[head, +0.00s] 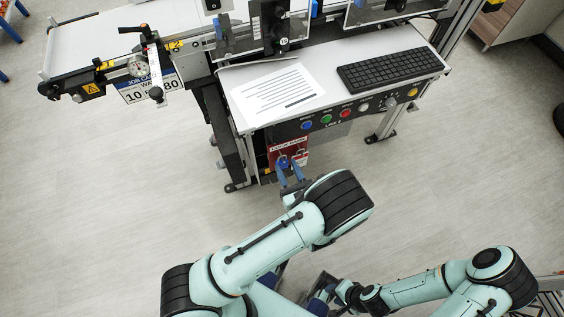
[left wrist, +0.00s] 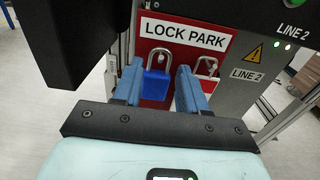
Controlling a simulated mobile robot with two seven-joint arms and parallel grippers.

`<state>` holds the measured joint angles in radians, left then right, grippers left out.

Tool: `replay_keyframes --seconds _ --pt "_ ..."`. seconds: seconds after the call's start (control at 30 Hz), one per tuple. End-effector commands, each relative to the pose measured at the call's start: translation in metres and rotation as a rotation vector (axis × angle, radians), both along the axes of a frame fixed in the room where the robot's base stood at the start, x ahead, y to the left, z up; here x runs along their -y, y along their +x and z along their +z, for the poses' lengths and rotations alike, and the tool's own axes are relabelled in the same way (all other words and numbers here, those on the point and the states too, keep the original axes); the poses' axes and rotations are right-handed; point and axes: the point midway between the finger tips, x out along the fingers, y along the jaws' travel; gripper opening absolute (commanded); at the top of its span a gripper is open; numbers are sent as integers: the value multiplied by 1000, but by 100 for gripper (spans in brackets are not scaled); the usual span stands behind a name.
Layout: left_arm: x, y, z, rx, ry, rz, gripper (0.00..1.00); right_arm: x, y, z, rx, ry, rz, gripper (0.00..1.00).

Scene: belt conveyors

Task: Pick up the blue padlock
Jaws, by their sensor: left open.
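The blue padlock (left wrist: 155,86) hangs by its silver shackle on the red LOCK PARK board (left wrist: 149,47), body downward. My left gripper (left wrist: 158,72) is open, with one blue finger on each side of the padlock in the left wrist view. I cannot tell whether either finger touches it. In the head view the left gripper (head: 291,176) points at the board under the console, and the padlock (head: 283,160) is small there. My right gripper (head: 322,292) is low in the head view, away from the board; its jaws are partly hidden and unclear.
A second shackle (left wrist: 206,66) hangs right of the blue padlock, its lower part hidden by my right-hand finger. A grey LINE 2 cabinet (left wrist: 255,85) stands right of the board. The console shelf (head: 330,93) overhangs the board, with buttons along its front. The floor around is clear.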

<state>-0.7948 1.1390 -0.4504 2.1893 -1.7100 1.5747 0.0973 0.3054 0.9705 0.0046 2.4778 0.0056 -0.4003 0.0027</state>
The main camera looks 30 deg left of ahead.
Motion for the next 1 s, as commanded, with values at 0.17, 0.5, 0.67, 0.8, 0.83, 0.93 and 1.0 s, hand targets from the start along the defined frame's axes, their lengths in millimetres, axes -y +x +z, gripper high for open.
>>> replay_keyframes --seconds 0.17,0.5,0.67,0.8,0.83,0.93,1.0 --pt "-19 15 1 1 0 3 42 0 0 1 -1 0 0 39" --pt "-22 18 1 1 -1 0 29 0 0 1 -1 0 0 39" --pt "-22 18 1 1 -1 0 0 0 0 1 -1 0 0 39" --pt "-22 18 1 1 -1 0 0 0 0 1 -1 0 0 39" --pt "-22 18 1 1 -1 0 0 0 0 1 -1 0 0 39" --pt "-22 18 3 1 -1 0 0 0 0 1 -1 0 0 39" --pt "-22 18 6 2 -1 0 0 0 0 2 -2 1 1 39"
